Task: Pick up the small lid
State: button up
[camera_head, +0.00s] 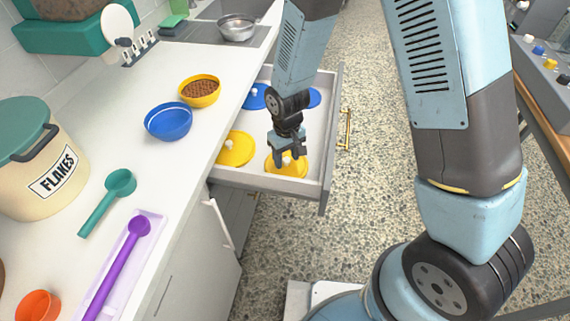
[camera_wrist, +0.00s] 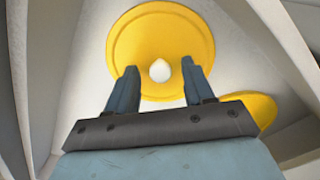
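Several round lids with pale knobs lie in the open drawer. One yellow lid (camera_head: 285,173) lies near the drawer's front right, below my gripper (camera_head: 291,157). In the wrist view this yellow lid (camera_wrist: 160,20) fills the top middle. Its white knob (camera_wrist: 160,71) shows between the two fingers of my gripper (camera_wrist: 160,75). The fingers are open, with a gap on each side of the knob. A second yellow lid (camera_head: 234,151) lies to the left and shows partly behind my gripper in the wrist view (camera_wrist: 262,108). Two blue lids (camera_head: 254,97) (camera_head: 314,97) lie farther back. I cannot tell which lid is smaller.
The drawer walls (camera_head: 265,184) surround the lids closely. On the counter left of it stand a blue bowl (camera_head: 168,122), a yellow bowl of brown kibble (camera_head: 200,91), a teal scoop (camera_head: 107,201), a purple scoop (camera_head: 117,268) and a flakes bin (camera_head: 40,165). Open floor lies right.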

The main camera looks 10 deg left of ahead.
grip_shut()
jog(key=shift+r, duration=0.1)
dwell(0.3)
